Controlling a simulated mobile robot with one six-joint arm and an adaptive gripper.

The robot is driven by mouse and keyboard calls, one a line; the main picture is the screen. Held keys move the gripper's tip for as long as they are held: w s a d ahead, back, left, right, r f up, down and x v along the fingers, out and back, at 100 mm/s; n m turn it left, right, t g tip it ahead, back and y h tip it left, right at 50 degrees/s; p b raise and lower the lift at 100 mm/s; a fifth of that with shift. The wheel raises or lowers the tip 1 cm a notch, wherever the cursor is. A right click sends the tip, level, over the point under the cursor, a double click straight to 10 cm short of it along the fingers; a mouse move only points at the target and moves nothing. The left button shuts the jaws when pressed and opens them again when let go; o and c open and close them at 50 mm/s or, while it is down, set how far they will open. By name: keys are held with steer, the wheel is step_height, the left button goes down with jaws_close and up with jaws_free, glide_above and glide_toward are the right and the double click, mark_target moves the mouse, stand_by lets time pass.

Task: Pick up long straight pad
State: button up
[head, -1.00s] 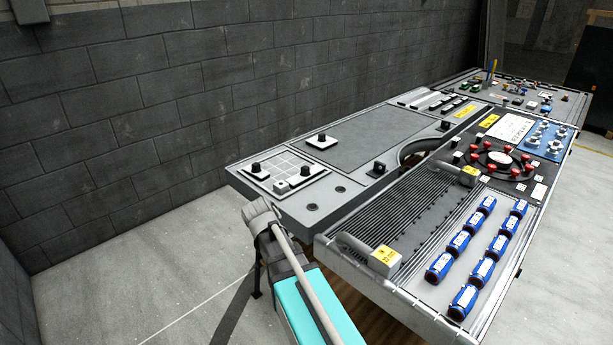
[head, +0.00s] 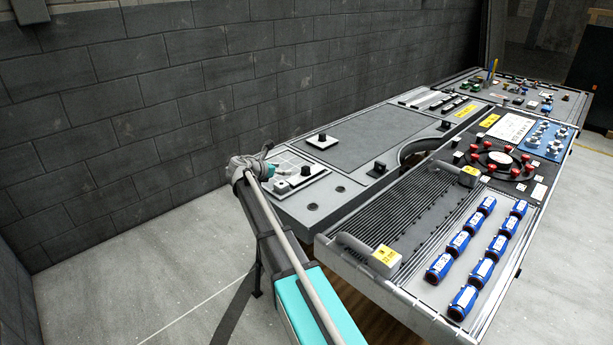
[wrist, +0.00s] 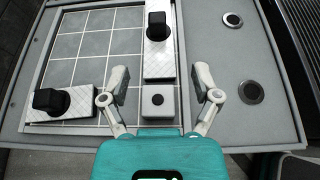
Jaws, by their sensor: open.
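In the wrist view a white patterned pad with a black knob (wrist: 160,64) runs lengthwise away from me, its far end cut off by the frame. A second such pad (wrist: 78,113) lies crosswise at the left. A small square block with a dark round top (wrist: 158,104) sits just below the first pad. I cannot tell for certain which pad is the long straight one. My gripper (wrist: 160,82) is open and empty, its fingers either side of the near end of the lengthwise pad. In the head view the lengthwise pad (head: 314,170) shows near my gripper (head: 281,168).
The pads lie on a gridded tray (wrist: 78,72) at the bench corner. Two dark round fittings (wrist: 251,92) are at its right. Another knobbed pad (head: 322,142) lies farther back. A ribbed panel with grey handles (head: 372,251) and blue cylinders (head: 464,300) is at the right.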

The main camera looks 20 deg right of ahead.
mark_target(303, 168)
steer(key=shift+d, duration=0.1)
stand_by(0.3)
steer(key=b+x, duration=0.3)
steer(key=x, duration=0.4)
steer(key=shift+w+f, duration=0.1)
steer(key=shift+w+d+f, duration=0.2)
steer(key=shift+w+d, duration=0.05)
steer(key=shift+d, duration=0.4)
steer(key=shift+w+a+f+b+x, duration=0.15)
steer(key=shift+b+x, duration=0.45)
steer(key=shift+x, duration=0.3)
steer(key=shift+w+a+f+b+x, duration=0.1)
steer(key=shift+b+x, duration=0.45)
steer(key=shift+x, duration=1.15)
steer(key=shift+d+r, duration=0.1)
